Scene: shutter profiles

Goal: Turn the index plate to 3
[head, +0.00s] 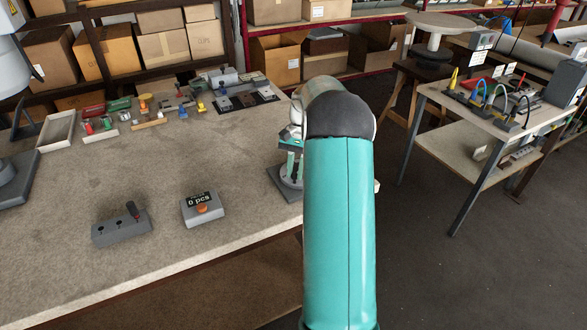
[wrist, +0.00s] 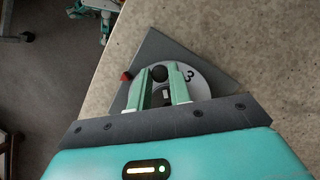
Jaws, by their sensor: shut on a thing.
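The index plate is a pale disc (wrist: 203,84) on a grey square base (wrist: 152,48) in the wrist view. A black numeral 3 shows on the disc, right of my gripper. A red pointer (wrist: 126,76) sits at the left edge of the disc. My gripper (wrist: 160,74) reaches over the disc, its two pale green fingers on either side of the round black knob (wrist: 159,73), shut on it. My fingers hide part of the disc and any other numerals there. In the head view my arm covers most of the plate; part of its grey base (head: 287,190) shows.
The base sits near the bench edge. In the head view a grey box with an orange button (head: 203,209) and a grey lever box (head: 121,227) stand left. Small parts and trays (head: 101,126) lie farther back. A side table (head: 505,125) stands right.

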